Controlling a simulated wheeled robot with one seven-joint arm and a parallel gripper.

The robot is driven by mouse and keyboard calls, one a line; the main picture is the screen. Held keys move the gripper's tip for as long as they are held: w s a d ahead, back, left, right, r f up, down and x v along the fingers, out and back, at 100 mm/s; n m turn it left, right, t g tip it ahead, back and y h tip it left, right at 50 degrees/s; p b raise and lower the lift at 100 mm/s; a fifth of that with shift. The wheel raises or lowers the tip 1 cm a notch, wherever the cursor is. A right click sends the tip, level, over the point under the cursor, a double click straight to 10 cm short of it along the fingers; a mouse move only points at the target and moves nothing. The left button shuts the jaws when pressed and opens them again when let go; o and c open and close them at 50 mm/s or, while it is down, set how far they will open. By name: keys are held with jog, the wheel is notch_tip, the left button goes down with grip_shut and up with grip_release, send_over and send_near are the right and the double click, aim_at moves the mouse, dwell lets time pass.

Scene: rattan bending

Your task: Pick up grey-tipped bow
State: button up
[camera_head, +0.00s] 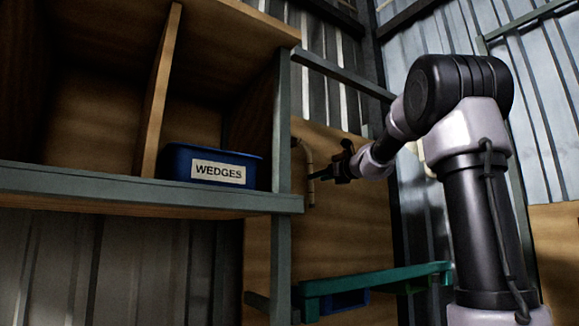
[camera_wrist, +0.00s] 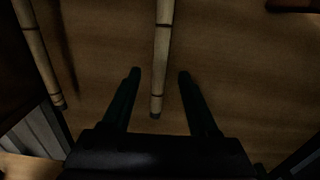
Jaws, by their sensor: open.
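A pale rattan piece (camera_head: 310,160), curved at its top, hangs against the wooden board in the head view. My gripper (camera_head: 316,176) is just in front of it, level with its straight part. In the wrist view, a jointed rattan rod (camera_wrist: 161,45) runs down between the two fingers of my gripper (camera_wrist: 160,73) and ends in a dark grey tip (camera_wrist: 155,113). The fingers are open, with a gap on each side of the rod. A second rod (camera_wrist: 38,50) with a dark tip lies left of the fingers. I cannot tell whether both rods belong to one bow.
A wooden shelf unit (camera_head: 130,195) on the left holds a blue bin labelled WEDGES (camera_head: 175,162). Its grey post (camera_head: 283,130) stands close left of the rattan. A green bench-like frame (camera_head: 375,276) is below my arm. The wooden board (camera_head: 350,225) is behind the gripper.

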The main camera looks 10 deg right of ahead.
jog(key=x, duration=0.5)
jog(key=shift+w+a, duration=0.15)
jog(key=shift+w, duration=0.2)
grip_shut()
